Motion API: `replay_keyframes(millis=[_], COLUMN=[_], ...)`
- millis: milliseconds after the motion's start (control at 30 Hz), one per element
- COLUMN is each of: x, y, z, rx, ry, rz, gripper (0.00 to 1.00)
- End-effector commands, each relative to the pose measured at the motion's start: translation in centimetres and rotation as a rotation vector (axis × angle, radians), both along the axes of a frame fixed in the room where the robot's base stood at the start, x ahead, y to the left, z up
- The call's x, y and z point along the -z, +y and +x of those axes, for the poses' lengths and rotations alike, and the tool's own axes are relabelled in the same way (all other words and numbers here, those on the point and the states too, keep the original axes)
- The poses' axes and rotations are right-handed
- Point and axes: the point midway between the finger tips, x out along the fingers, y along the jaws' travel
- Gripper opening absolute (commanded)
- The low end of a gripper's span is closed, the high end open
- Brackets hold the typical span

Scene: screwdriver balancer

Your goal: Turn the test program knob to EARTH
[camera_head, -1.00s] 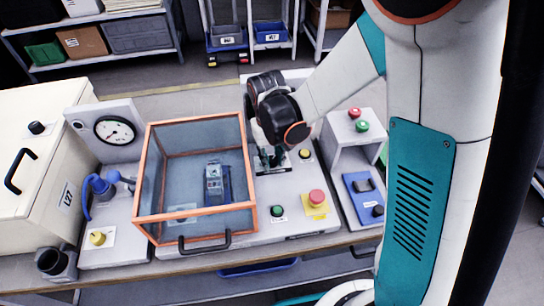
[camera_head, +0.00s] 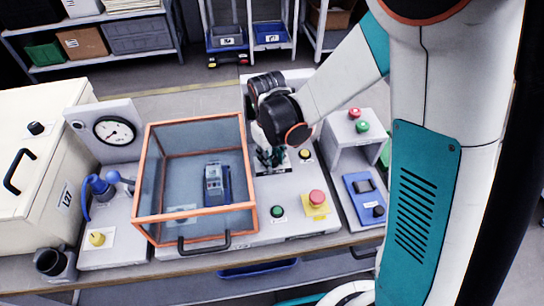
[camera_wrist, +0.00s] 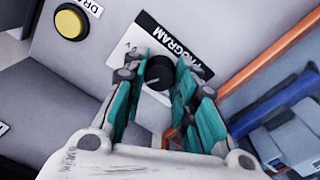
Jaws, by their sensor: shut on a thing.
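The test program knob (camera_wrist: 159,73) is a black round knob with a pale pointer line, on a dark label plate reading PROGRAM (camera_wrist: 172,42) in the wrist view. The word EARTH cannot be read; the fingers cover part of the plate. My gripper (camera_wrist: 160,80) has its teal finger pads on both sides of the knob and is shut on it. In the head view my gripper (camera_head: 270,157) reaches down to the panel just right of the orange-framed box, and the knob is hidden there.
A clear box with an orange frame (camera_head: 142,180) stands left of my gripper, with a blue device (camera_head: 216,184) inside. A yellow button (camera_head: 305,154), a green button (camera_head: 277,211) and a red emergency button (camera_head: 316,198) are nearby. A grey stand (camera_head: 343,150) is to the right.

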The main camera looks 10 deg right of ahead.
Motion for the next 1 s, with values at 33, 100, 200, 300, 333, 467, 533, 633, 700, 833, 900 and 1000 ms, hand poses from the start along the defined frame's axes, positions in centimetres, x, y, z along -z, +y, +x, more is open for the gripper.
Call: replay_keyframes(millis=[33,100,200,300,333,467,533,633,700,833,900,1000], x=[0.0,0.0,0.0,0.0,0.0,-0.1,-0.4,-1.3,-2.3,-4.8,-6.2,-8.1], y=[0.0,0.0,0.0,0.0,0.0,0.0,0.0,0.1,0.1,0.2,0.3,0.4], z=[0.0,0.0,0.0,0.0,0.0,0.0,0.0,0.0,-0.1,-0.1,-0.2,-0.2], rx=[0.0,0.0,0.0,0.0,0.001,0.001,0.001,0.001,0.001,0.0,0.0,0.0], ry=[0.0,0.0,0.0,0.0,0.0,0.0,0.0,0.0,0.0,0.0,0.0,0.0], rz=[0.0,0.0,0.0,0.0,0.0,0.0,0.0,0.0,0.0,0.0,0.0,0.0], gripper=[0.28,0.44,0.47,0.47,0.47,0.47,0.47,0.47,0.47,0.47,0.47,0.47])
